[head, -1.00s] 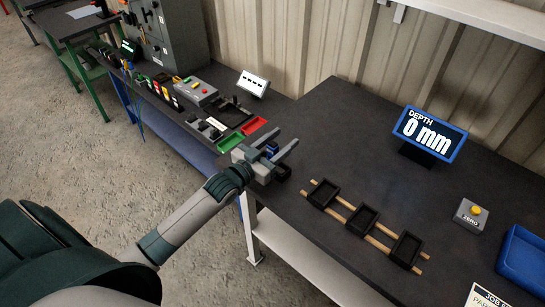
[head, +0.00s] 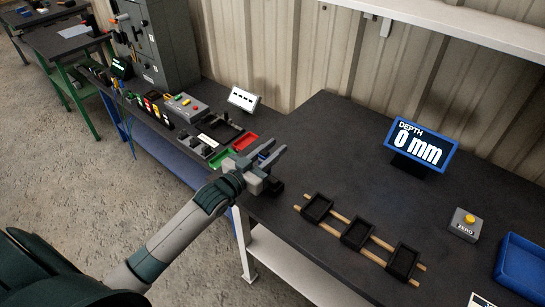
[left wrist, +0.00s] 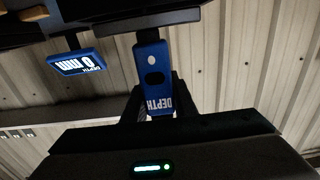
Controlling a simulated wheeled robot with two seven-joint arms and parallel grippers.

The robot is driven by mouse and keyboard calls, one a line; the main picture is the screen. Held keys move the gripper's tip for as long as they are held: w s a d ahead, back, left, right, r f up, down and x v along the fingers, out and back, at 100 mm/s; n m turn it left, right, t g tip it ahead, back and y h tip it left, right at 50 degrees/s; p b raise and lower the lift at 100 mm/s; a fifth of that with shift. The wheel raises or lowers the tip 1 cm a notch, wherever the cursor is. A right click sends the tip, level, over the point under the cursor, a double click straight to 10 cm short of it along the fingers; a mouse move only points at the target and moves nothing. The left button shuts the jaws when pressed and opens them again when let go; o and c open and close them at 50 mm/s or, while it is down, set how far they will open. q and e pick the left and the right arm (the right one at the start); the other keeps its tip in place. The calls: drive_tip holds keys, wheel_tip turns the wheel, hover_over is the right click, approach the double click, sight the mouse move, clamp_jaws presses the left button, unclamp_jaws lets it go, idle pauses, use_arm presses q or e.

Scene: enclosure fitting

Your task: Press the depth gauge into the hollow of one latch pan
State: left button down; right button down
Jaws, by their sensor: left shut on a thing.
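Three black square latch pans (head: 317,208) (head: 357,232) (head: 403,262) sit in a row across two wooden rails on the dark bench. My left gripper (head: 266,159) is left of and behind the nearest pan, apart from it, near the bench's left corner. It is shut on the blue depth gauge (left wrist: 154,75), which carries the word DEPTH and has a black plate at its top end in the left wrist view. In the head view the gauge is mostly hidden by the fingers. The depth display (head: 421,146) reads 0 mm. My right gripper is not in view.
A grey box with a yellow ZERO button (head: 465,225) and a blue tray (head: 524,263) lie at the right. The bench between pans and display is clear.

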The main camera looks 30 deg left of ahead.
use_arm(q)
drive_tip(key=s+d+r+b, duration=0.1)
drive_tip(key=d+r+b, duration=0.1)
drive_tip(key=d+r, duration=0.6)
drive_tip(key=d, duration=0.3)
drive_tip(key=shift+s+d+r+b, duration=0.2)
drive_tip(key=shift+d+r+b, duration=0.1)
drive_tip(key=shift+r+b, duration=0.05)
